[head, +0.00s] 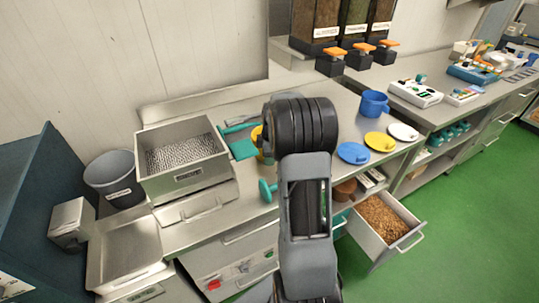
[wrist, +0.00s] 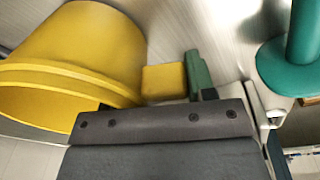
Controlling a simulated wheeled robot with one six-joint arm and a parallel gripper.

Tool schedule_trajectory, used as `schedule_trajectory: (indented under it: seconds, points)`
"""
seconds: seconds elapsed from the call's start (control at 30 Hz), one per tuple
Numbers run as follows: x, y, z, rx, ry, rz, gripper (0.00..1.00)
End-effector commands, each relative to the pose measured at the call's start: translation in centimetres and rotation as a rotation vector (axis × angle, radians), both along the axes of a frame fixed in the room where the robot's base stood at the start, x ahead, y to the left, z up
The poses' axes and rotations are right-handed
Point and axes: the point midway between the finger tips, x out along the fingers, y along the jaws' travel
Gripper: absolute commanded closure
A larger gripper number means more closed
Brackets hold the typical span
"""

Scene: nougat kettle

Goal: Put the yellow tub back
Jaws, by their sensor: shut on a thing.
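The yellow tub (wrist: 85,55) fills the left of the wrist view, tilted in the picture, with a small yellow block-like tab (wrist: 164,81) on its side. In the head view only a sliver of the tub (head: 257,141) shows; my arm hides the rest. My gripper (wrist: 184,82) is shut on the tub by this tab, with a green finger pad against the tab. In the head view my gripper is hidden behind my wrist. I cannot tell whether the tub touches the counter.
A teal knobbed tool (head: 267,190) stands close by on the steel counter. A steel bin of pellets (head: 185,155) is at left. A drawer of brown granules (head: 382,218) is open below.

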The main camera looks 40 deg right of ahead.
Motion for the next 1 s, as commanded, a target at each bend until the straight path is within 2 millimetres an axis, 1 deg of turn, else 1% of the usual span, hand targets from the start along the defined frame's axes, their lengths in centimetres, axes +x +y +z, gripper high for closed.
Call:
schedule_trajectory:
  seconds: [0.23,0.27,0.5,0.53,0.77,0.87,0.97,1.0]
  points:
    - [0.0,0.0,-0.4,-0.001,-0.001,0.000,0.76]
    - [0.0,0.0,-0.4,0.000,0.000,0.000,0.49]
    - [0.0,0.0,-0.3,0.000,0.000,0.000,0.26]
    - [0.0,0.0,-0.3,0.000,0.000,0.000,0.24]
    - [0.0,0.0,-0.2,0.000,0.000,0.000,0.24]
    - [0.0,0.0,0.4,-0.001,-0.002,0.001,0.24]
    - [-0.1,-0.1,1.7,-0.002,-0.003,0.000,0.24]
    - [-0.1,-0.2,2.4,-0.003,-0.005,-0.001,0.24]
